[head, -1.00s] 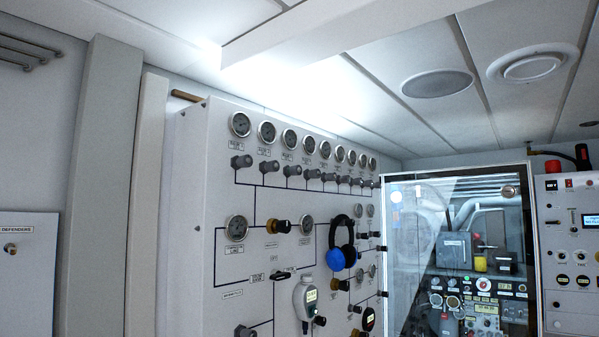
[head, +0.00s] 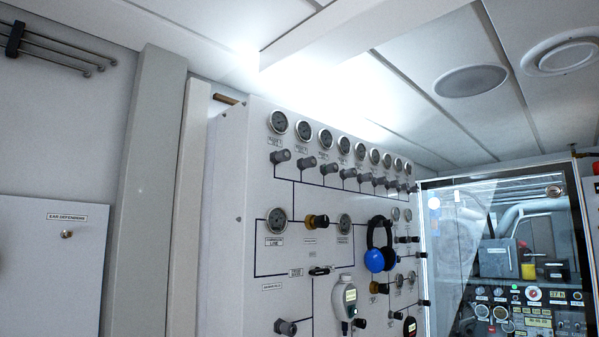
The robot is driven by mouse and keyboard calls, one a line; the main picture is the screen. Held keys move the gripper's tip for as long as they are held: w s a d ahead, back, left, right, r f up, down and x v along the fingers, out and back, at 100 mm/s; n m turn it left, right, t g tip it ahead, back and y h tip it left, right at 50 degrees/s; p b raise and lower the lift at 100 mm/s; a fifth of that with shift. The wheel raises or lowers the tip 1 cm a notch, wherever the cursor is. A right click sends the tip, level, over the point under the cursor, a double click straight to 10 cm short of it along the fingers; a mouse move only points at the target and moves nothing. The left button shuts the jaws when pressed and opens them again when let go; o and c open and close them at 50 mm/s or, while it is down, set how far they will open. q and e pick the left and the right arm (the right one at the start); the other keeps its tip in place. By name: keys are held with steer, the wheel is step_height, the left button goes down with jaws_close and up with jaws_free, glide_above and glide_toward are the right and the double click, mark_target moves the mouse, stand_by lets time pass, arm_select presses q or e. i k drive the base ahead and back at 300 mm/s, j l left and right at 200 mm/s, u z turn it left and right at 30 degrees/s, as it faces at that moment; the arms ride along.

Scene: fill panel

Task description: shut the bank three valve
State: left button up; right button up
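The fill panel (head: 228,190) is a white upright board in the middle of the head view. A row of round gauges (head: 325,139) runs along its top. A row of grey valve knobs (head: 281,156) sits beneath them, each joined to a black line. The third knob from the left (head: 329,168) is grey like its neighbours. The small labels under the gauges are too blurred to read, so I cannot tell which knob is bank three or whether any is open. Neither of my grippers is in view.
Blue ear defenders (head: 374,260) hang on the panel's front. A pale handheld device (head: 345,297) is mounted below them. A glass-fronted cabinet (head: 490,220) stands to the right. A white wall board labelled ear defenders (head: 50,270) is at the left.

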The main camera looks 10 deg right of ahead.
mark_target(333, 167)
steer(key=i+l+u, duration=0.1)
steer(key=l+u, duration=0.2)
steer(key=u, duration=0.15)
steer(key=l+u, duration=0.3)
steer(key=u, duration=0.15)
steer(key=l+u, duration=0.45)
steer(key=i+j, duration=0.05)
